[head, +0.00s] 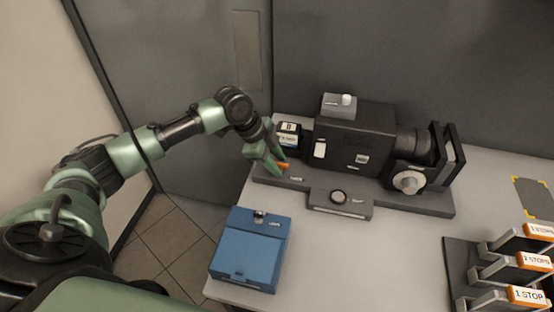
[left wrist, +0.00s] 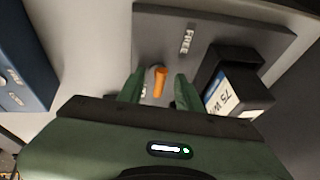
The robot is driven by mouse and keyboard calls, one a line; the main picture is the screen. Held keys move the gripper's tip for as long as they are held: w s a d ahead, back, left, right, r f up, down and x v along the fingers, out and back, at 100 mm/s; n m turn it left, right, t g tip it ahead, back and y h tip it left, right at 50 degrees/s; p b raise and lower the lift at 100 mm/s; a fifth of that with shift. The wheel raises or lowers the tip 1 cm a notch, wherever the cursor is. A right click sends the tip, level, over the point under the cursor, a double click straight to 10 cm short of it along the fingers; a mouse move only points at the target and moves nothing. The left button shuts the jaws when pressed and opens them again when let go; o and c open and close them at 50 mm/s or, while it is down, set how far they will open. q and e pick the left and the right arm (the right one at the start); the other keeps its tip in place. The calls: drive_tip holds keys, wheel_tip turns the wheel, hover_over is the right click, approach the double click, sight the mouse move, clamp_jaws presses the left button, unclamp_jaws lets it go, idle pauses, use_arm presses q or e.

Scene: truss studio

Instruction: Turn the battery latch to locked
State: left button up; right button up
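The battery latch shows as a small orange lever (head: 283,165) on the dark base at the left end of the camera rig. In the left wrist view its orange end (left wrist: 159,80) stands between my fingertips, with a gap visible on each side. My left gripper (head: 277,163) is open around it; it also shows in the left wrist view (left wrist: 158,92). A plate label on the base reads FREE (left wrist: 187,40). The black battery (head: 289,137) with a white and blue label sits beside the latch; it also shows in the left wrist view (left wrist: 236,92). My right gripper is not in view.
The camera body (head: 357,140) stands right of the battery, with a round knob (head: 339,196) in front. A blue case (head: 250,250) stands at the table's near left. A rack with orange-labelled filters (head: 528,295) is at the right. The front middle of the table is clear.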

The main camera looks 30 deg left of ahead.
use_arm(q)
clamp_jaws()
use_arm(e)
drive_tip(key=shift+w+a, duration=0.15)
